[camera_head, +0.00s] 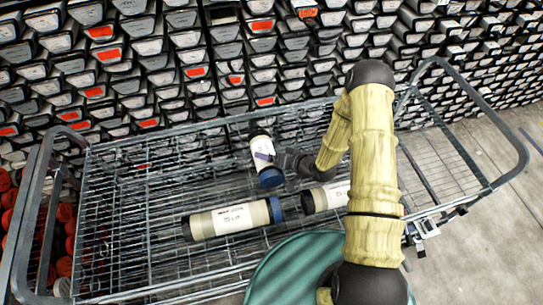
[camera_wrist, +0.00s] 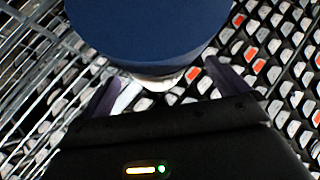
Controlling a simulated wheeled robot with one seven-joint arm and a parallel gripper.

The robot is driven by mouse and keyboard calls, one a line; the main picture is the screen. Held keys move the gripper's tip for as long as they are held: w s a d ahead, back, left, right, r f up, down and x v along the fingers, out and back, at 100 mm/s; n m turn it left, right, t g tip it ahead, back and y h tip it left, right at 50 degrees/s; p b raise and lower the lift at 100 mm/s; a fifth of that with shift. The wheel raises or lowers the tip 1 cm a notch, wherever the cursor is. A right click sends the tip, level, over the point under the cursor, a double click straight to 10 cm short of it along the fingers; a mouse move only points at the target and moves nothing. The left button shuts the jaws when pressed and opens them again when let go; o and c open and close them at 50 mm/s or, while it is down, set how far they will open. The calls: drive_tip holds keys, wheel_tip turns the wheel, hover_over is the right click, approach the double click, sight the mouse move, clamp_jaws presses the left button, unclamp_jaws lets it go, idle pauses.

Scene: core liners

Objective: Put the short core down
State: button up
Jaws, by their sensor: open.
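The short core (camera_head: 262,152) is a pale cylinder with a label and a dark blue cap (camera_head: 271,178), over the wire cart in the head view. Its blue cap end is lowest in that picture. My gripper (camera_head: 283,157) is at its right side. In the wrist view the blue cap (camera_wrist: 145,30) is large and close, and the fingers of my gripper (camera_wrist: 168,85) stand open on either side of the core. I cannot tell whether the fingers touch it, or whether its lower end rests on the wire.
The grey wire cart (camera_head: 120,250) holds a longer capped core (camera_head: 230,219) lying at front and another core (camera_head: 330,196) partly behind my arm. Racks of core trays (camera_head: 150,50) stand behind. A green round thing (camera_head: 290,270) is at the front. The cart's left part is bare.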

drive_tip(key=b+v, duration=0.2)
drive_tip(key=v, duration=0.8)
drive_tip(key=shift+s+d+r, duration=0.2)
drive_tip(key=d+r+g+h, duration=0.2)
drive_tip(key=d+r+h, duration=0.6)
drive_tip(key=r, duration=0.1)
drive_tip(key=s+r+m+g+h, duration=0.1)
drive_tip(key=s+r+g+h, duration=0.1)
drive_tip(key=s+r, duration=0.8)
drive_tip(key=shift+s+m+g, duration=0.3)
drive_tip(key=shift+s+g, duration=0.1)
drive_tip(key=shift+s, duration=0.35)
